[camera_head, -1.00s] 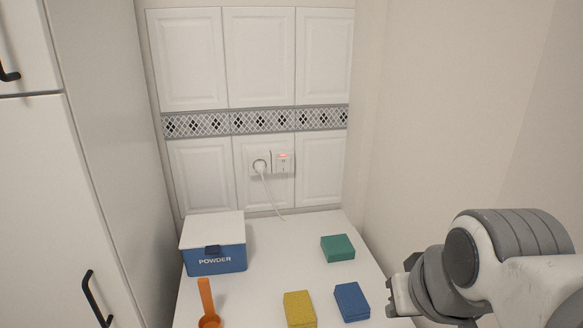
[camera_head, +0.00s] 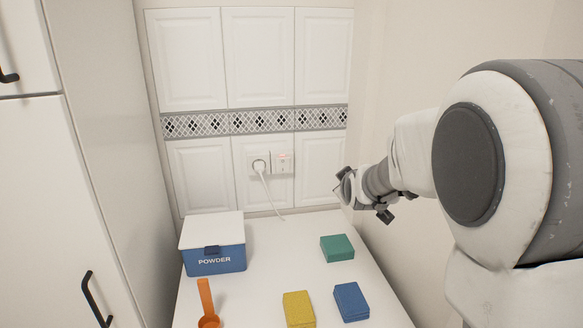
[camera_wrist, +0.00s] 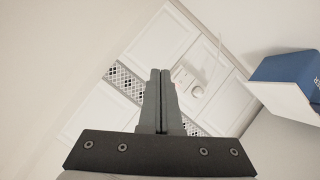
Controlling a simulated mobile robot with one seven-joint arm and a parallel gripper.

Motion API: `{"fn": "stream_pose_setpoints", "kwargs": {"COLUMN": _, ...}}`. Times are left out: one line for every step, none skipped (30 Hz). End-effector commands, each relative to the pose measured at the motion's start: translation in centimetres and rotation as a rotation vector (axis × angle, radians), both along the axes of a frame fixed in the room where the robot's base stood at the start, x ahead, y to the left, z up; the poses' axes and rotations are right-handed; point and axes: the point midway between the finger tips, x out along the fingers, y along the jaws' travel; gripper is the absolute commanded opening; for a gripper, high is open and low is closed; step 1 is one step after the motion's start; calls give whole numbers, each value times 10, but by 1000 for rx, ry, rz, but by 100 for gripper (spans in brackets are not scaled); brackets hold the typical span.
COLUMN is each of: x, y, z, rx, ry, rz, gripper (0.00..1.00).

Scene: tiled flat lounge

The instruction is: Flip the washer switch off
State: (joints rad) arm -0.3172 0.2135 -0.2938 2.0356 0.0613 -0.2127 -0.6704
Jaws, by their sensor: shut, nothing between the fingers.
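The switch's exact lever position is too small to tell.
The white counter (camera_head: 275,265) holds a blue powder box (camera_head: 215,260), an orange scoop (camera_head: 208,305), and green (camera_head: 337,248), yellow (camera_head: 299,309) and blue (camera_head: 351,301) sponges. A tall white cabinet (camera_head: 110,150) stands left. A bare wall is on the right.

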Motion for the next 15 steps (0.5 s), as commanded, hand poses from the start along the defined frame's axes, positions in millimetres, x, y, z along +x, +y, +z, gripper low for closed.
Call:
{"fn": "stream_pose_setpoints", "kwargs": {"x": 15, "y": 5, "z": -9, "rx": -47, "ry": -26, "rz": 18, "gripper": 0}}
{"fn": "stream_pose_setpoints", "kwargs": {"x": 23, "y": 7, "z": -11, "rx": -75, "ry": -46, "rz": 29, "gripper": 0}}
{"fn": "stream_pose_setpoints", "kwargs": {"x": 34, "y": 10, "z": -15, "rx": -113, "ry": -73, "rz": 42, "gripper": 0}}
{"fn": "stream_pose_setpoints", "kwargs": {"x": 42, "y": 12, "z": -18, "rx": -143, "ry": -94, "rz": 53, "gripper": 0}}
{"fn": "stream_pose_setpoints", "kwargs": {"x": 49, "y": 15, "z": -21, "rx": -171, "ry": -114, "rz": 63, "gripper": 0}}
{"fn": "stream_pose_setpoints", "kwargs": {"x": 58, "y": 19, "z": -26, "rx": -212, "ry": -142, "rz": 78, "gripper": 0}}
{"fn": "stream_pose_setpoints", "kwargs": {"x": 65, "y": 23, "z": -29, "rx": -243, "ry": -163, "rz": 90, "gripper": 0}}
{"fn": "stream_pose_setpoints", "kwargs": {"x": 72, "y": 26, "z": -32, "rx": -274, "ry": -184, "rz": 100, "gripper": 0}}
{"fn": "stream_pose_setpoints", "kwargs": {"x": 80, "y": 31, "z": -37, "rx": -316, "ry": -213, "rz": 117, "gripper": 0}}
{"fn": "stream_pose_setpoints", "kwargs": {"x": 86, "y": 35, "z": -40, "rx": -349, "ry": -236, "rz": 129, "gripper": 0}}
{"fn": "stream_pose_setpoints", "kwargs": {"x": 91, "y": 39, "z": -44, "rx": -380, "ry": -257, "rz": 141, "gripper": 0}}
{"fn": "stream_pose_setpoints", "kwargs": {"x": 98, "y": 46, "z": -49, "rx": -423, "ry": -287, "rz": 159, "gripper": 0}}
{"fn": "stream_pose_setpoints", "kwargs": {"x": 102, "y": 51, "z": -53, "rx": -457, "ry": -310, "rz": 173, "gripper": 0}}
{"fn": "stream_pose_setpoints", "kwargs": {"x": 107, "y": 56, "z": -56, "rx": -489, "ry": -334, "rz": 186, "gripper": 0}}
{"fn": "stream_pose_setpoints", "kwargs": {"x": 112, "y": 63, "z": -61, "rx": -531, "ry": -365, "rz": 204, "gripper": 0}}
